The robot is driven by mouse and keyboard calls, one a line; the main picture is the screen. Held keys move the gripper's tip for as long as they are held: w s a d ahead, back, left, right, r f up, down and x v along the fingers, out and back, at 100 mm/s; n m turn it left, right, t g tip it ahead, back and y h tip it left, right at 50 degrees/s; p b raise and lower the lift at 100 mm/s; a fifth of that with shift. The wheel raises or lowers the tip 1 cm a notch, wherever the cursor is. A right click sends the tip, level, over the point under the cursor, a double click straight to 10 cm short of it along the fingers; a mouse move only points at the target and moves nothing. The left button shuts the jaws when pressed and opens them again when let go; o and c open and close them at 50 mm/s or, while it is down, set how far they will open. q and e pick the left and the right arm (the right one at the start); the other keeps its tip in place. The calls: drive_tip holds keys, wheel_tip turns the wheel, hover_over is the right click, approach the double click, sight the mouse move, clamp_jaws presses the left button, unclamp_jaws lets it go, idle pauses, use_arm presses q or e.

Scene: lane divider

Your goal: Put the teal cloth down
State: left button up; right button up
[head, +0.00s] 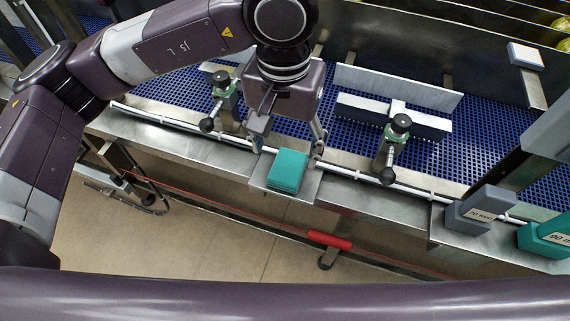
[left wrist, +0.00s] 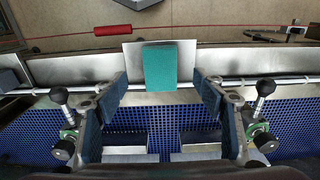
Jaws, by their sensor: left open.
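The teal cloth (head: 288,171) is a folded block lying on a small metal plate (head: 258,181) at the front edge of the conveyor. It also shows in the left wrist view (left wrist: 161,68), flat on the plate and between the lines of the two fingers. My left gripper (head: 290,143) is open just behind the cloth, and its fingers stand apart on either side with nothing between them. In the left wrist view, the left gripper (left wrist: 165,92) has a clear gap from the cloth on both sides. My right gripper is not in view.
A blue mesh belt (head: 350,165) runs behind, with metal dividers (head: 395,112) and clamp knobs (head: 400,124) on posts. A white rail (head: 345,172) runs along the edge. Grey (head: 480,209) and teal (head: 545,236) gauge blocks stand at right. A red handle (head: 329,240) is below the edge.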

use_arm(q)
drive_tip(key=shift+s+r+b, duration=0.1)
drive_tip(key=shift+r+b, duration=0.2)
drive_tip(key=shift+r, duration=1.75)
